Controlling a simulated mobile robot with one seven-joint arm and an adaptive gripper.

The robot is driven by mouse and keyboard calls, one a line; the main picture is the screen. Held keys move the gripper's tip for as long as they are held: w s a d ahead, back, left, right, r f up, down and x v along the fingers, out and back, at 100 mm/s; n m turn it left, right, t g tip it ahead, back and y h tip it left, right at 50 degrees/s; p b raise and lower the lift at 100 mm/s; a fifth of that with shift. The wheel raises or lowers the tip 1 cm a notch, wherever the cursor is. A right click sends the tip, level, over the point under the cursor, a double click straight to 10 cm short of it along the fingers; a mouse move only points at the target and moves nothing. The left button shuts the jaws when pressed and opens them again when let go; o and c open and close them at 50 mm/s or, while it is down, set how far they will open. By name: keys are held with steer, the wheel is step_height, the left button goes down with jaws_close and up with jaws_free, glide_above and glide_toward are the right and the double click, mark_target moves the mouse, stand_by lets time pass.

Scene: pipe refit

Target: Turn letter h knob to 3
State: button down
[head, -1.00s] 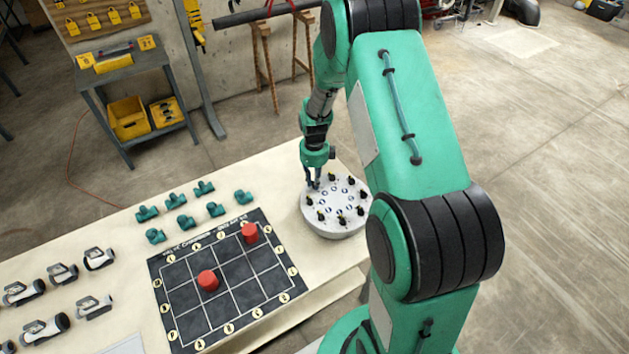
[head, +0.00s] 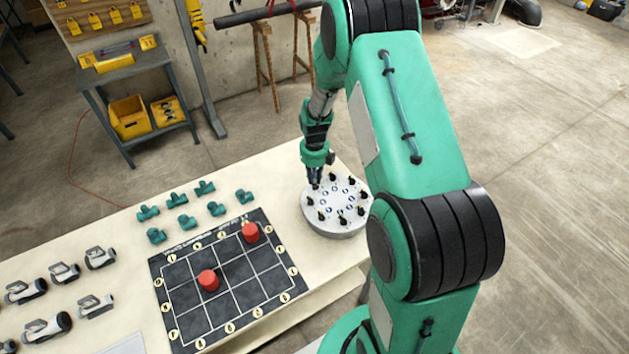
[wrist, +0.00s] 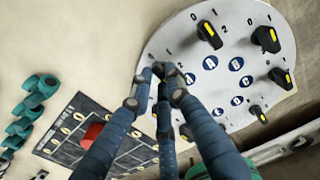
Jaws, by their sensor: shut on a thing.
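The round grey knob panel (head: 337,228) stands on the table. It carries a ring of several black knobs with yellow marks, such as a black knob (wrist: 209,34) beside printed digits and another black knob (wrist: 266,39). Blue letter discs (wrist: 210,62) sit inside the ring; their letters are too small or turned to read surely. My gripper (head: 315,184) is at the panel's upper-left edge. In the wrist view my gripper (wrist: 162,74) is shut on a black knob there. Its fingers hide most of that knob, including its mark, so its setting cannot be told.
A dark gridded board (head: 240,290) with two red cylinders (head: 208,280) lies left of the panel. Several teal pipe fittings (head: 187,222) lie behind it, and several grey-white fittings (head: 62,272) lie further left. Neighbouring knobs stand close to my fingers.

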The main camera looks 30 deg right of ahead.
steer(key=shift+r, duration=0.1)
steer(key=c, duration=1.7)
jaws_free()
steer(key=shift+o, duration=0.2)
step_height(320, 180, up, 12)
